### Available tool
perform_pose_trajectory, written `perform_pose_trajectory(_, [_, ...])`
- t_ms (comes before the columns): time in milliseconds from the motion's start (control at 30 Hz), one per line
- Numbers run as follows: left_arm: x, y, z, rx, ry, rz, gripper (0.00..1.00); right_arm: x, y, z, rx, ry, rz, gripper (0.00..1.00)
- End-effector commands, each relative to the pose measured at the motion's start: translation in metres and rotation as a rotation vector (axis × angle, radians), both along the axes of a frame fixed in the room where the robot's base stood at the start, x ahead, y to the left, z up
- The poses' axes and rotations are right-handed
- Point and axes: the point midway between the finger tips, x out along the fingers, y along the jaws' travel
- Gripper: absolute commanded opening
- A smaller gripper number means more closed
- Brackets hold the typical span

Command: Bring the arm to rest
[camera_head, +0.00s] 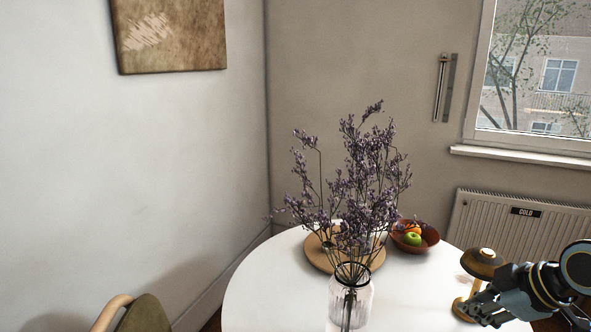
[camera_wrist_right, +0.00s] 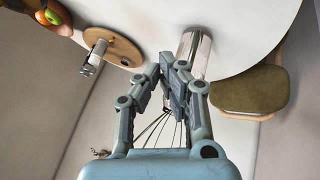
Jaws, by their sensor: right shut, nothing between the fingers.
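My right gripper (camera_head: 484,312) is at the lower right in the head view, over the right side of the white round table (camera_head: 270,290), in front of the brown and gold lamp (camera_head: 482,262). In the right wrist view the right gripper (camera_wrist_right: 174,62) is shut and empty, its fingertips together. A glass vase (camera_head: 350,302) with purple flowers stands on the table; a glass cylinder, apparently this vase, shows just beyond the fingertips in the wrist view (camera_wrist_right: 195,50). I cannot tell whether they touch. My left gripper is not in view.
A round wooden board (camera_head: 318,262) lies behind the vase. A brown bowl (camera_head: 432,238) with fruit stands to its right. A green-seated chair (camera_head: 146,316) is at the lower left. A radiator (camera_head: 490,222) and window sill (camera_head: 520,156) are at the right wall.

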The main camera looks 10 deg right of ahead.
Motion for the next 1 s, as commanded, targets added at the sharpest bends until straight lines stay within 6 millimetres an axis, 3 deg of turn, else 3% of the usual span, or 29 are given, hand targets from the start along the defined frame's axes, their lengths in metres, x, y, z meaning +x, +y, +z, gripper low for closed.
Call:
perform_pose_trajectory(100, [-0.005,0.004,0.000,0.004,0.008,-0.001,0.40,-0.038,0.033,-0.010,0.025,0.069,-0.052,0.00])
perform_pose_trajectory(300, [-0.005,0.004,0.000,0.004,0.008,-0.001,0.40,-0.109,0.074,-0.010,0.057,0.181,-0.226,0.00])
perform_pose_trajectory(600, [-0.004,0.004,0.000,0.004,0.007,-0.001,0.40,-0.195,0.095,0.018,0.093,0.273,-0.565,0.00])
perform_pose_trajectory(833, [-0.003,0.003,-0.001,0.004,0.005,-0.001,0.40,-0.243,0.092,0.042,0.111,0.303,-0.808,0.00])
perform_pose_trajectory(1000, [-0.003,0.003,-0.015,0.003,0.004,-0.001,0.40,-0.231,0.088,-0.008,0.104,0.315,-0.800,0.00])
